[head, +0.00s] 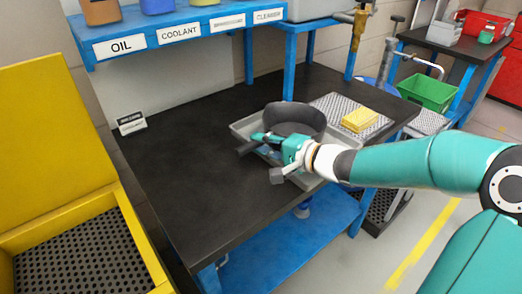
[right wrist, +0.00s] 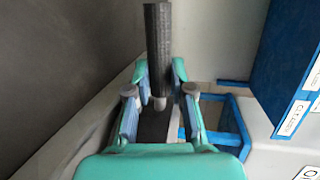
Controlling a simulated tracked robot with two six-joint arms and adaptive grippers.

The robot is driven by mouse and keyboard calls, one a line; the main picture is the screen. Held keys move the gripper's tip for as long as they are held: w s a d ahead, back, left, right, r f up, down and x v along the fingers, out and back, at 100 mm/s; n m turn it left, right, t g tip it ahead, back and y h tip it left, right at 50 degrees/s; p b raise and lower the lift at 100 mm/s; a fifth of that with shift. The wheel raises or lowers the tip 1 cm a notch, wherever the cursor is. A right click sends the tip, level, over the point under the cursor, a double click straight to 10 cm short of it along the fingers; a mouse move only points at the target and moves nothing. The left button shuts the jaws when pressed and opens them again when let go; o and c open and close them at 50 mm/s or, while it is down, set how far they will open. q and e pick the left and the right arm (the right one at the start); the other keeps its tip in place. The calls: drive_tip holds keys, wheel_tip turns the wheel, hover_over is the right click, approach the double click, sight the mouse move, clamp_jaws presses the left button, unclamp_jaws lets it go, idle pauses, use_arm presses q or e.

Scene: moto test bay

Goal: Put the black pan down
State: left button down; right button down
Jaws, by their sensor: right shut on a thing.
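The black pan (head: 297,116) is at the grey tray (head: 240,130) on the black workbench. I cannot tell whether it rests in the tray or is held just above it. My right gripper (head: 262,142) reaches in from the right and is shut on the pan's handle, whose dark end shows to the left of the fingers. In the right wrist view the black handle (right wrist: 157,45) stands between the two fingers (right wrist: 158,85). The gripper hides part of the pan's near side and the tray. My left gripper is not in view.
A yellow sponge (head: 359,120) lies on a perforated metal mat (head: 335,104) right of the pan. The workbench (head: 185,150) is clear to the left. A blue shelf (head: 185,45) with labelled places stands behind. An open yellow box (head: 60,150) is at the left.

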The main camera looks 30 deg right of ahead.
drive_tip(key=shift+f, duration=0.1)
drive_tip(key=c, duration=1)
unclamp_jaws()
drive_tip(key=shift+s, duration=0.15)
drive_tip(key=p+v, duration=0.3)
drive_tip(key=v, duration=0.8)
drive_tip(key=shift+s+d+p, duration=0.15)
drive_tip(key=shift+s+p, duration=0.15)
drive_tip(key=shift+s, duration=0.1)
